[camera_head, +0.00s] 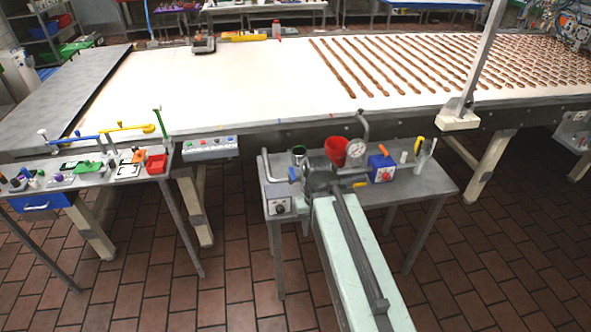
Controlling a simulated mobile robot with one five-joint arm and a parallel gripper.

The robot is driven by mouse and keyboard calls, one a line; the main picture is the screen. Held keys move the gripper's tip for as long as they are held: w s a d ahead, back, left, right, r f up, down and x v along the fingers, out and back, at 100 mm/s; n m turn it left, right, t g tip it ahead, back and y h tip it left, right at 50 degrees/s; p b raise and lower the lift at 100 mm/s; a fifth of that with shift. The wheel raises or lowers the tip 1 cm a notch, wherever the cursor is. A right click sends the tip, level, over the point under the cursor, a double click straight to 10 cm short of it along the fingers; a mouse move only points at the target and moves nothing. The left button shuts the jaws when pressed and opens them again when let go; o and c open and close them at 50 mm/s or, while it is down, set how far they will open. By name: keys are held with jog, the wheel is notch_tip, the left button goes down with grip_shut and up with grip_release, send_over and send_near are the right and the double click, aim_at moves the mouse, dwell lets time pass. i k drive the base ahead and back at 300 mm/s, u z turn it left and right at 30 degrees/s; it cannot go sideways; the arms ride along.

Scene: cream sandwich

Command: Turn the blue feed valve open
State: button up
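A blue block with a red and orange front (381,168) is on the right of this table. A small pale blue handle (293,174) shows at the machine's left side. I cannot tell which of these is the feed valve, or how it is turned. My grey arm reaches from the bottom over a mint-green body part toward the machine. My gripper cannot be told apart from the dark parts there, so its fingers and any contact are unclear.
A red cup (335,151), a dial gauge (356,147) and a yellow-handled tool (418,147) crowd the small table. A long white conveyor (240,90) with rows of brown strips lies behind. A left side table (90,172) holds tools. Tiled floor (150,270) is open.

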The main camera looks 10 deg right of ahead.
aim_at(292, 172)
jog(key=i, duration=0.95)
jog(key=k, duration=0.55)
jog(key=z, duration=2.2)
jog(key=k, duration=1.05)
jog(key=u, duration=1.6)
jog(key=i, duration=0.55)
jog(key=u, duration=0.05)
